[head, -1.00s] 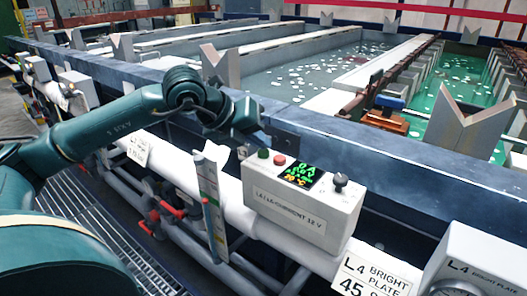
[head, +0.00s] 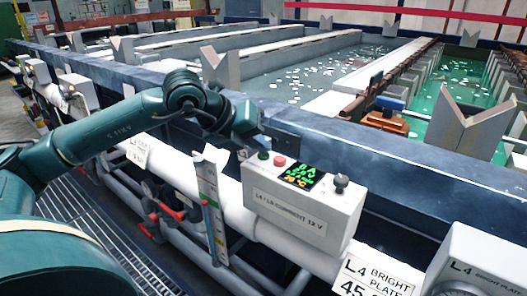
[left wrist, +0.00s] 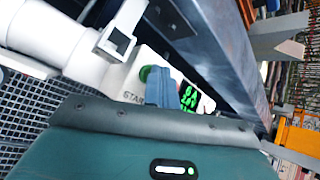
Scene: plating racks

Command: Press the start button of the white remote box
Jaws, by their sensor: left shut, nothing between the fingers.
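The white remote box (head: 300,212) sits on the thick white pipe along the tank's front. Its top has a green button (head: 263,155), a red button (head: 280,161), a lit display (head: 301,176) and a dark knob (head: 341,181). My left gripper (head: 258,139) is shut and empty, just above and behind the green button. In the left wrist view, its blue-grey fingers (left wrist: 161,82) are beside the green button (left wrist: 145,72), near the word START, and partly cover the box top. I cannot tell whether they touch the button. My right gripper is not in view.
The dark blue tank edge (head: 400,165) runs close behind the box. A grey V-shaped bracket (head: 477,122) rises at the right. A ruler-like strip (head: 212,208) stands left of the box. Another white unit (head: 483,263) is at the lower right.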

